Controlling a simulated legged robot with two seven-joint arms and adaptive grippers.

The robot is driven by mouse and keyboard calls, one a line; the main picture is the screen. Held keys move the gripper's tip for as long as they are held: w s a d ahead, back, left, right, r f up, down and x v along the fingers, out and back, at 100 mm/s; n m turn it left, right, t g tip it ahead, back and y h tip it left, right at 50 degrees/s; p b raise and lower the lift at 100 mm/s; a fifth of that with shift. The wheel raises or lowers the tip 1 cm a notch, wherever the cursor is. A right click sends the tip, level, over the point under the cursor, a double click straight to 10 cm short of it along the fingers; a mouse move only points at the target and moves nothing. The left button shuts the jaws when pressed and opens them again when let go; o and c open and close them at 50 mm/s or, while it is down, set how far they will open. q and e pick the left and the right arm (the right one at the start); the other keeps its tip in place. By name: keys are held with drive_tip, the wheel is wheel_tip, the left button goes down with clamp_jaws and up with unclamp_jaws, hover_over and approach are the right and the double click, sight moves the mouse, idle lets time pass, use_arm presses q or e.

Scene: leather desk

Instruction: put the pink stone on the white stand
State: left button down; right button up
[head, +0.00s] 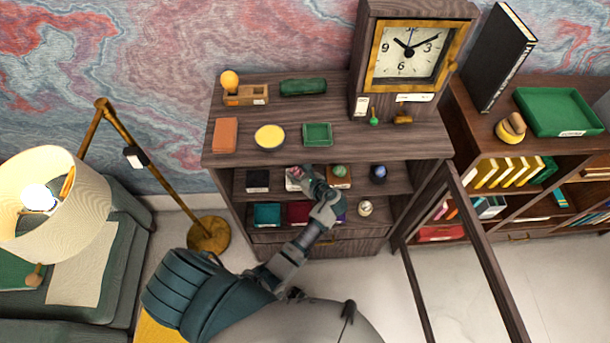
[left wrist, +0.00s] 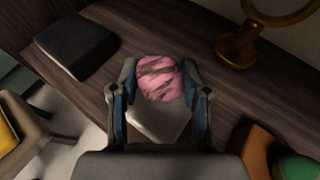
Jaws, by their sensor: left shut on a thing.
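The pink stone (left wrist: 160,78), streaked with dark bands, is between the fingers of my left gripper (left wrist: 160,92), which is shut on it. In the head view the pink stone (head: 296,172) and left gripper (head: 304,179) are at the upper open shelf of the wooden cabinet. The white stand (left wrist: 157,123) shows as a pale block right by the stone, between the fingers. In the head view only a bit of the white stand (head: 290,185) shows beside the gripper. I cannot tell whether the stone rests on it. My right gripper is not in view.
On the same shelf, a black block (head: 258,180) stands left and an orange-brown stand with a green ball (head: 339,171) right. A dark blue ball (head: 378,172) is farther right. The cabinet top (head: 345,135) overhangs the shelf. An open door frame (head: 470,240) stands at right.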

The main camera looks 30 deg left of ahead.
use_arm(q)
drive_tip(key=shift+s+a+f, duration=0.5)
drive_tip(key=shift+a+f, duration=0.05)
drive_tip(key=shift+f, duration=0.25)
drive_tip(key=c, duration=0.6)
unclamp_jaws()
drive_tip(key=shift+s+f, duration=0.1)
drive_tip(key=shift+f, duration=0.05)
drive_tip(key=shift+c, duration=0.2)
drive_tip(key=shift+o, duration=0.6)
drive_tip(key=shift+d, duration=0.2)
drive_tip(key=shift+w+d, duration=0.25)
drive_tip(key=shift+d, duration=0.75)
drive_tip(key=shift+a+r, duration=0.15)
drive_tip(key=shift+r, duration=0.45)
drive_tip(key=v, duration=0.3)
drive_tip(key=shift+w+d+r, duration=0.1)
drive_tip(key=shift+d+r, duration=0.15)
drive_tip(key=shift+d, duration=0.05)
drive_tip(key=v, duration=0.8)
drive_tip(key=shift+r+p, duration=0.3)
drive_tip(key=shift+r, duration=0.1)
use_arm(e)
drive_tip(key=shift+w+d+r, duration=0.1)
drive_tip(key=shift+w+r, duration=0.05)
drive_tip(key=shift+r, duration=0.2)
use_arm(q)
drive_tip(key=shift+a, duration=0.1)
